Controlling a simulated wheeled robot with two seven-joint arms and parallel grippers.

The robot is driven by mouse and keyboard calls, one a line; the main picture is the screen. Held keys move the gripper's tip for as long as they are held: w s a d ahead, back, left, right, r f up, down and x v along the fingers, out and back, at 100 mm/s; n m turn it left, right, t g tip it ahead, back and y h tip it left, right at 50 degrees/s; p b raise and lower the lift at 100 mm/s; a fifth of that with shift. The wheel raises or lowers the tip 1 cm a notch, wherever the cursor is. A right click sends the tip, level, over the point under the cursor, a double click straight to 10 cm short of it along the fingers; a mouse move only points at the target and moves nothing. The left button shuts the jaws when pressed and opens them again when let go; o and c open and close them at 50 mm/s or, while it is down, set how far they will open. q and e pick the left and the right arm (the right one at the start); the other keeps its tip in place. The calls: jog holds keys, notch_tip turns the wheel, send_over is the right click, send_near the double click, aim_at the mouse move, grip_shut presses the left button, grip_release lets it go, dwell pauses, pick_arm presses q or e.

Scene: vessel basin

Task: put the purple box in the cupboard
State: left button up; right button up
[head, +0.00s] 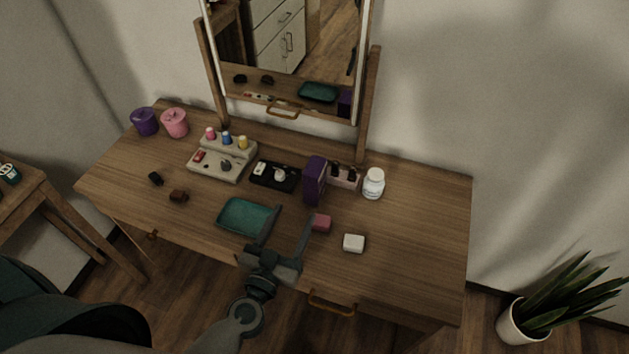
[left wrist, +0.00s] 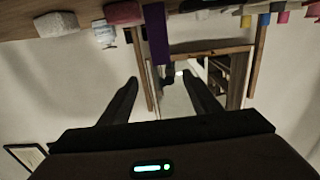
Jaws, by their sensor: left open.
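The purple box (head: 315,180) stands upright on the wooden dressing table, in front of the mirror. It also shows in the left wrist view (left wrist: 157,34), where the picture is upside down and the box hangs from the top edge. My left gripper (head: 288,222) is open and empty over the front of the table. Its two fingers point toward the box, with a gap between them and the box. My right gripper is in neither view. The cupboard is not plainly in view; white drawers and doors show only as a reflection in the mirror (head: 290,40).
Close to the box are a black tray (head: 262,183), a pink holder with dark bottles (head: 346,178) and a white jar (head: 374,184). A teal tray (head: 240,217), pink block (head: 321,223) and white block (head: 353,243) lie near my gripper. The table's right end is clear.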

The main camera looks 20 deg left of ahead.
pick_arm(q)
jog(key=p, duration=0.1)
send_near(315, 166)
jog(key=w, duration=0.4)
jog(key=shift+w+d+f, duration=0.25)
jog(key=shift+w+f, duration=0.1)
jog(key=shift+w, duration=0.05)
jog(key=shift+w+a+r, duration=0.1)
jog(key=shift+w+r, duration=0.05)
jog(key=shift+w, duration=2.5)
grip_shut()
